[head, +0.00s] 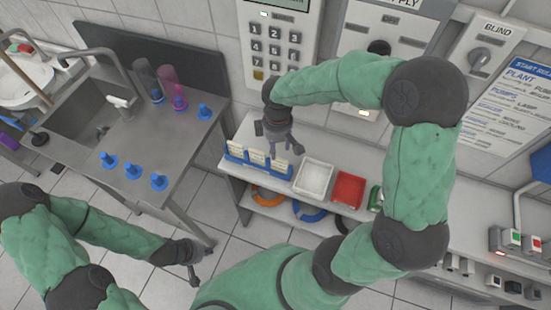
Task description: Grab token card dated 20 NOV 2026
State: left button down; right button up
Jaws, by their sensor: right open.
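Three pale token cards stand in blue holders in a row on the white bench: a left card (236,149), a middle card (257,157) and a right card (279,165). Their print is too small to read, so I cannot tell which is dated 20 NOV 2026. My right gripper (281,142) is open and empty, hanging over the back of the bench just behind the middle and right cards. It appears apart from them. My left gripper (194,272) is low over the floor, left of the bench and away from the cards; its jaw opening is unclear.
A white tray (314,178) and a red tray (348,188) stand right of the cards. A keypad panel (277,47) is on the wall behind. A steel sink counter (148,140) with blue-based pieces stands left, across a floor gap.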

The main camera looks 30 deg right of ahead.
aim_at(280, 163)
jog(key=f, duration=0.4)
jog(key=shift+s+b, duration=0.35)
jog(key=shift+b, duration=0.05)
jog(key=shift+w+f, duration=0.1)
jog(key=shift+f, duration=0.3)
jog(key=shift+s+d+f+b, duration=0.1)
jog(key=shift+s+f+b, duration=0.15)
jog(key=shift+f, duration=0.3)
notch_tip(280, 163, down, 4)
jog(key=shift+d+b, duration=0.15)
jog(key=shift+b, duration=0.45)
grip_shut()
